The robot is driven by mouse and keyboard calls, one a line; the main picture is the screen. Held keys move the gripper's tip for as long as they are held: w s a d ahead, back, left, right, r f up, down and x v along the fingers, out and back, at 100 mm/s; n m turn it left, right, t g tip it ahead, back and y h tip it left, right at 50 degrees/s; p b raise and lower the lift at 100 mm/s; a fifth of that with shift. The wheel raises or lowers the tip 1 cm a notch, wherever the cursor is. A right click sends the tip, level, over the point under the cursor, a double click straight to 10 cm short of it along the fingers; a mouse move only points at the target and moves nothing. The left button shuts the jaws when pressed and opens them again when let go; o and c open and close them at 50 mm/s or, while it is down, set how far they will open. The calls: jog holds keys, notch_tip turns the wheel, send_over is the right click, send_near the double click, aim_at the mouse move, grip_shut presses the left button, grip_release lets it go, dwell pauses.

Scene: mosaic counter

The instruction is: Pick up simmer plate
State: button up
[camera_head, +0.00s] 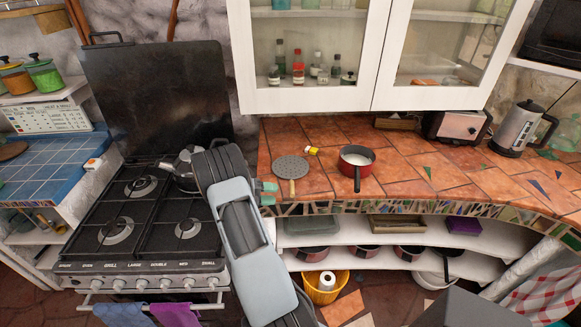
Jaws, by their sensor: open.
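The simmer plate (291,166) is a flat, round, grey perforated disc with a short wooden handle. It lies on the terracotta-tiled counter (325,130) near its left front edge, with the handle towards the front. My gripper (269,192) has teal fingertips and is open at the counter's left front corner. It is just left of the simmer plate's handle and looks apart from it, with nothing visible between the fingers. My arm hides part of the stove's right side and most of the gripper's body.
A red pot (356,166) stands right of the plate, and a small yellow-and-white item (311,150) lies behind it. The stove (145,225) with a kettle (185,165) is left. Glass-door cabinets (305,100) hang above. A toaster (457,128) stands farther right.

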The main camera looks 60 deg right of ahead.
jog(key=shift+p+x, duration=1.05)
jog(key=shift+x, duration=2.55)
jog(key=shift+a+f, duration=0.15)
jog(key=shift+f, duration=0.05)
grip_shut()
